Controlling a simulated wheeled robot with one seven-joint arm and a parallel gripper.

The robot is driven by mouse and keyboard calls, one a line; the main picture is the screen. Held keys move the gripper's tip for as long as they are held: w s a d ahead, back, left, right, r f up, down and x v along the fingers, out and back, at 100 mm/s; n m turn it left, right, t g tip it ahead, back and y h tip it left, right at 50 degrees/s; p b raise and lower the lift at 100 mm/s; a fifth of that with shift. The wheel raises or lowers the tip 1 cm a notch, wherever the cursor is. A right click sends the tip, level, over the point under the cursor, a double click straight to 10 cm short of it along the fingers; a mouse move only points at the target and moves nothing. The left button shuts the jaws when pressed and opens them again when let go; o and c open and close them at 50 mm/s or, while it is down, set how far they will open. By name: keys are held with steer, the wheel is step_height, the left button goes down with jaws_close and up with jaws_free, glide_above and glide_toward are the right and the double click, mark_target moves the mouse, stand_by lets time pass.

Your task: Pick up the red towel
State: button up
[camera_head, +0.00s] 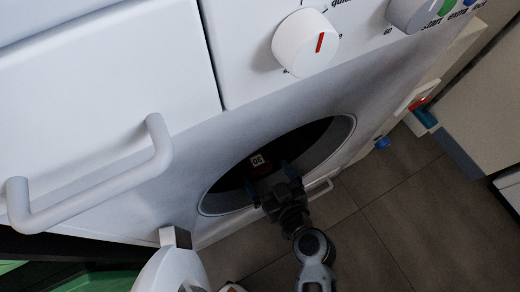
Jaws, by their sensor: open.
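A dark red cloth-like patch (262,170), probably the red towel, shows inside the round opening of a white washing machine. Nothing is seen between the fingers. I cannot tell whether they touch the red patch.
The machine's pale rim (340,150) surrounds my gripper closely. A white knob (305,43) juts out above, and a white handle (95,190) is at left. Small red and blue items (422,110) are at right. Tiled floor (400,215) lies open below right.

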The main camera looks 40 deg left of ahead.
mark_target(257, 160)
steer(key=shift+x, duration=0.85)
steer(key=b+x, duration=0.2)
steer(key=x, duration=0.4)
steer(key=shift+a, duration=0.35)
steer(key=c, duration=1)
